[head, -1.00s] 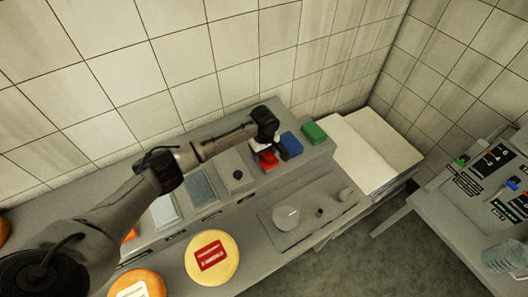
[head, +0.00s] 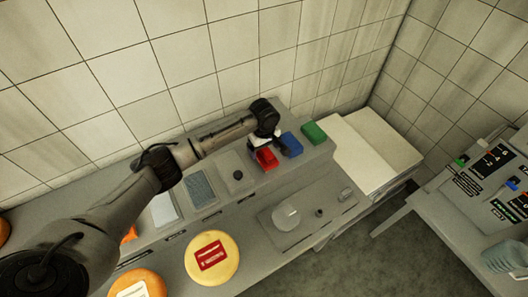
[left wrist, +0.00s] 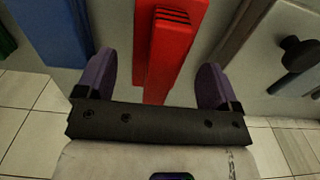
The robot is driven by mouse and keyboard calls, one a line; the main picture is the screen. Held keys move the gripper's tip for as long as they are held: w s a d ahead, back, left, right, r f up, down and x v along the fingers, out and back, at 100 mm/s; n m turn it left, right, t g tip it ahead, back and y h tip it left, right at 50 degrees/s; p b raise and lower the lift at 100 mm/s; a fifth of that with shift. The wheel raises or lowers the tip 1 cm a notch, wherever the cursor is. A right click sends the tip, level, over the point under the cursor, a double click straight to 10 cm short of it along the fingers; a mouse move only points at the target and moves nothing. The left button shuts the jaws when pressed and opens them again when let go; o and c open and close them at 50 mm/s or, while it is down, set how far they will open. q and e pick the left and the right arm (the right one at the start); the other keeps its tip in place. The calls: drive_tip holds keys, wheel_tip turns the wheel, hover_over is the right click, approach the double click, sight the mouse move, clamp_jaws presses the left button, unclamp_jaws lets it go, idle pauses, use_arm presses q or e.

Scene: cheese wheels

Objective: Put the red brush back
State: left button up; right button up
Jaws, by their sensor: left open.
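The red brush (head: 266,159) is on the raised back ledge of the counter, left of a blue brush (head: 291,145) and a green brush (head: 314,132). My left gripper (head: 263,142) is right behind the red brush, on its wall side. In the left wrist view the red brush (left wrist: 172,45) lies between the two purple fingers of the left gripper (left wrist: 156,78). The fingers are apart, with a gap on each side of the brush. Whether the brush rests fully in its place cannot be told. My right gripper is not in view.
A grey box with a dark knob (head: 237,176) stands just left of the red brush. Cheese wheels, one yellow with a red label (head: 212,258), lie at the front. A tray (head: 312,208) holds small items. White boards (head: 372,148) lie at the right. The tiled wall is close behind.

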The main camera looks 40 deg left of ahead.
use_arm(q)
wheel_tip(320, 180, up, 9)
drive_tip(key=shift+r, duration=0.1)
idle(0.3)
